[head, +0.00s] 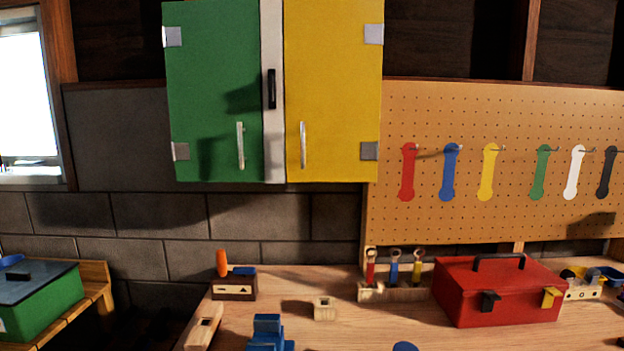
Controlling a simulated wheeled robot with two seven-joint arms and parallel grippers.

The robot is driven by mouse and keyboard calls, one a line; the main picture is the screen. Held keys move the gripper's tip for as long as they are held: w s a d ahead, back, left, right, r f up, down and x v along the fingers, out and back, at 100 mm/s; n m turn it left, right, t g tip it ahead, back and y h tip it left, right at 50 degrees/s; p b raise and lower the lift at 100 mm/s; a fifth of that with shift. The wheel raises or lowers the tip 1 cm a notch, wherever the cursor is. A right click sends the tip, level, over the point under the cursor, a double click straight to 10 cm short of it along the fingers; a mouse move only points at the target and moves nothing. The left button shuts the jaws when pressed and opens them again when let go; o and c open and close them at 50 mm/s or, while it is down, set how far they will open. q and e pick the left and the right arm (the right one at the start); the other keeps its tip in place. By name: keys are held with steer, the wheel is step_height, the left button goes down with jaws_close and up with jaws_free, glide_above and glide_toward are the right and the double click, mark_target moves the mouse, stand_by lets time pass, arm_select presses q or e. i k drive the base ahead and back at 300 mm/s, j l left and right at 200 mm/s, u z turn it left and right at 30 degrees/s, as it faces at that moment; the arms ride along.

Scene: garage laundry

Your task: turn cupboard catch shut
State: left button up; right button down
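The wall cupboard has a green door (215,75) on the left and a yellow door (335,80) on the right, each with a pale vertical handle. Both doors look closed. Between them runs a pale upright strip (272,140). The black catch (272,89) sits on this strip in its upper half and stands upright, along the strip. It does not visibly reach across either door. Neither of my grippers shows in the head view, so their state is hidden.
Below is a wooden workbench (335,335) with a red toolbox (497,293), a small tool rack (392,290) and blue objects at the front edge. A pegboard (470,222) with coloured hanging shapes is right of the cupboard. A green box (40,310) stands left. The space before the doors looks clear.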

mark_target(272, 83)
steer(key=i+l, duration=0.1)
steer(key=l, duration=0.8)
steer(key=i+l, duration=0.15)
steer(key=l, duration=0.25)
